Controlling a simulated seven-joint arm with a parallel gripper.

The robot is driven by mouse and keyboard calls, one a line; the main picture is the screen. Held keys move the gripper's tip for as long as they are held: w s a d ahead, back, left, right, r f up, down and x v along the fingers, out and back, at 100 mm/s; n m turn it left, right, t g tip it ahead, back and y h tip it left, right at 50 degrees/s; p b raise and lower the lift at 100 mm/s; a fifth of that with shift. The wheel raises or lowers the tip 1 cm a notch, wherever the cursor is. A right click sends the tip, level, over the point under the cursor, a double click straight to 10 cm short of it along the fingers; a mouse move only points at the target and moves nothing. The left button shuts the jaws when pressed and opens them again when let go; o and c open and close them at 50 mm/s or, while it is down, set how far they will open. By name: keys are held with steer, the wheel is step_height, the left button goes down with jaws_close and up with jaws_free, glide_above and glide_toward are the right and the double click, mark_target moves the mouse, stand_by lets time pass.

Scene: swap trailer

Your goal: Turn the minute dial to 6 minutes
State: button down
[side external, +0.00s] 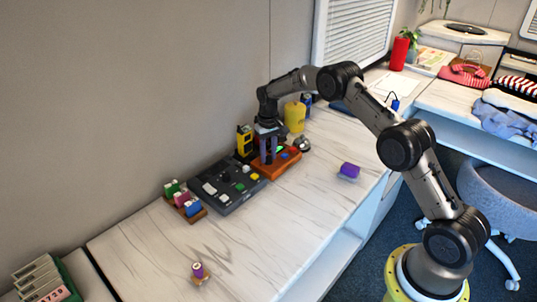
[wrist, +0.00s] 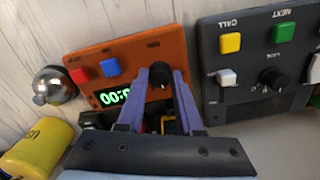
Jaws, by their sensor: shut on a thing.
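The orange timer panel (side external: 285,168) lies on the marble-pattern counter, and it also shows in the wrist view (wrist: 112,57). The black minute dial (wrist: 160,73) is near the panel's right side in the wrist view. My gripper (wrist: 160,80) points down with its two purple fingers on either side of the dial, shut on it. In the side view my gripper (side external: 268,152) is over the panel.
A dark control panel (side external: 232,199) with buttons and knobs adjoins the timer. A silver bell (wrist: 54,85), a yellow canister (side external: 295,117) and a yellow-black device (side external: 244,140) stand close by. A purple block (side external: 348,170) lies on the right; the front counter is mostly clear.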

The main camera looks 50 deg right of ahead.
mark_target(268, 157)
steer(key=shift+r+m, duration=0.1)
steer(key=shift+m, duration=0.5)
steer(key=c, duration=0.6)
jaws_free()
step_height(268, 157, up, 14)
steer(key=shift+f, duration=0.15)
